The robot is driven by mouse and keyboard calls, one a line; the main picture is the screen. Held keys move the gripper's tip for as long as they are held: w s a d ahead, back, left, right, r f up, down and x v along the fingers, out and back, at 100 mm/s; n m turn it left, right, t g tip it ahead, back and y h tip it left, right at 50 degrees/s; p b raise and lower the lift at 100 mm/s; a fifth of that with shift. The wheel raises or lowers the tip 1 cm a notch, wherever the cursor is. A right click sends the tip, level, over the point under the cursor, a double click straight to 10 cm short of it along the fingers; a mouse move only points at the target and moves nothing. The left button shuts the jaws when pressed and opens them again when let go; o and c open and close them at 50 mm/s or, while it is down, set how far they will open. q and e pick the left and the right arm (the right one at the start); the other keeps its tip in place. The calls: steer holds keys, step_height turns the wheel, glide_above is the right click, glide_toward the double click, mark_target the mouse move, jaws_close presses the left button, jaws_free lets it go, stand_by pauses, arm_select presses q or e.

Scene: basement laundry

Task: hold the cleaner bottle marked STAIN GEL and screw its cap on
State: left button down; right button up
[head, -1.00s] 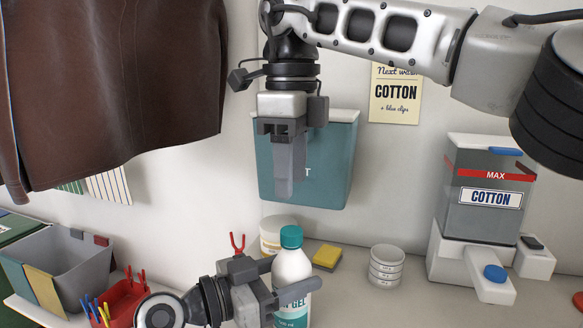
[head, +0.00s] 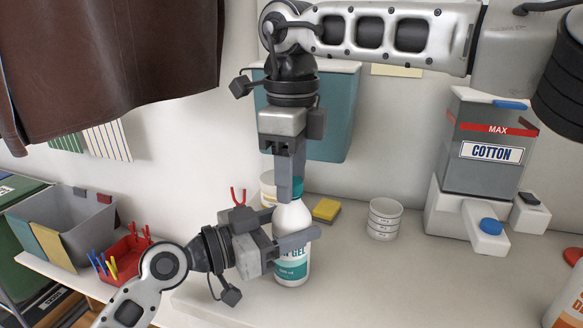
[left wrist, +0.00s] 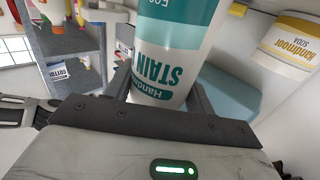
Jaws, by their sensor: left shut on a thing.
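The STAIN GEL bottle (head: 291,262) is white with a teal label and stands upright on the counter. My left gripper (head: 298,229) is shut around its body from the left. The left wrist view shows the bottle's label (left wrist: 160,68) upside down between the fingers. The teal cap (head: 298,187) is at the top of the bottle, partly hidden by a finger of my right gripper (head: 290,190). My right gripper points straight down over the cap, its fingers overlapping it in the picture. Its fingers line up in this view, so I cannot tell whether they grip the cap.
A red peg basket (head: 125,258) and grey bin (head: 68,232) stand left. A teal wall box (head: 335,115) is behind the right gripper.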

jaws_close()
steer(key=shift+m, duration=0.9)
steer(key=shift+o, duration=1.1)
jaws_free()
step_height(320, 180, up, 12)
arm_select(q)
steer(key=shift+c, duration=2.2)
jaws_free()
